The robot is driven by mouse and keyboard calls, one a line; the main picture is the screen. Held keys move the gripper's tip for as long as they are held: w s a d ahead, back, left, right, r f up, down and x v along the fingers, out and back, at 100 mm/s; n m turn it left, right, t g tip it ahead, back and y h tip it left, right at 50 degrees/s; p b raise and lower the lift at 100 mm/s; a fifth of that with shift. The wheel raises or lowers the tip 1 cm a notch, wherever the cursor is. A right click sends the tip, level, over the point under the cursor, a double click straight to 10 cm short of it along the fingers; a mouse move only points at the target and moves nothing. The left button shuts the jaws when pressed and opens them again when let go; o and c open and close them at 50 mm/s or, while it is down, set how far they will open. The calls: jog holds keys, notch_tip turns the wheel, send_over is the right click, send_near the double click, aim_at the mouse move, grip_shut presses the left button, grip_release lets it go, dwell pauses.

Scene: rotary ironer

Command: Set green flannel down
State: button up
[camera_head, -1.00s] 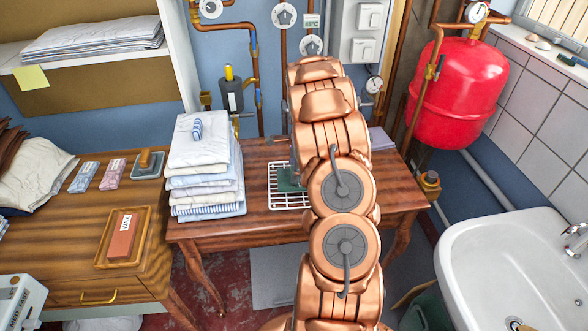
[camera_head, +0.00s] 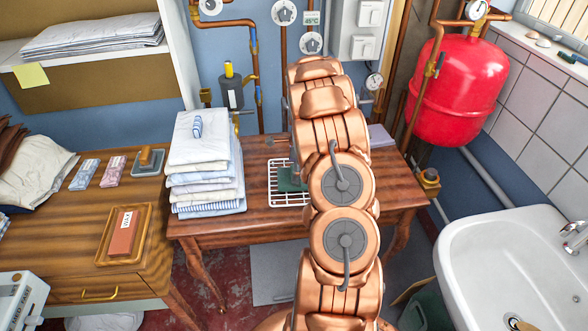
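A small dark green cloth, which looks like the green flannel (camera_head: 287,181), shows at the left edge of my arm, on or just above a white wire rack (camera_head: 284,203). The rack lies on the brown wooden table (camera_head: 262,228). My arm covers the right part of the cloth and of the rack. My gripper is hidden behind my own arm links, so I cannot see its fingers or whether they touch the cloth.
A tall stack of folded linen (camera_head: 204,170) stands on the table left of the rack. A wooden counter (camera_head: 60,245) with a brick in a tray (camera_head: 145,237) is at left. A white sink (camera_head: 505,255) and a red tank (camera_head: 455,95) are at right. Pipes run behind.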

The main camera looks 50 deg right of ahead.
notch_tip(320, 180, up, 11)
jog(key=s+d+b, duration=0.1)
jog(key=b, duration=0.3)
jog(key=s+a+r+n+g, duration=0.15)
jog(key=a+r+n, duration=0.45)
jog(key=a, duration=0.6)
jog(key=s+a+r+n, duration=0.2)
jog(key=s+a+n, duration=0.15)
jog(key=a, duration=0.35)
jog(key=s+a+r+n, duration=0.2)
jog(key=s+a+n, duration=0.15)
jog(key=a, duration=0.35)
jog(key=s+a+f+n, duration=0.1)
jog(key=s+a+n, duration=0.5)
jog(key=s, duration=0.4)
jog(key=s+a+f+n+g+h, duration=0.1)
jog(key=s+a+n, duration=0.6)
jog(key=s, duration=0.4)
jog(key=shift+s+g, duration=0.1)
jog(key=shift+g, duration=0.15)
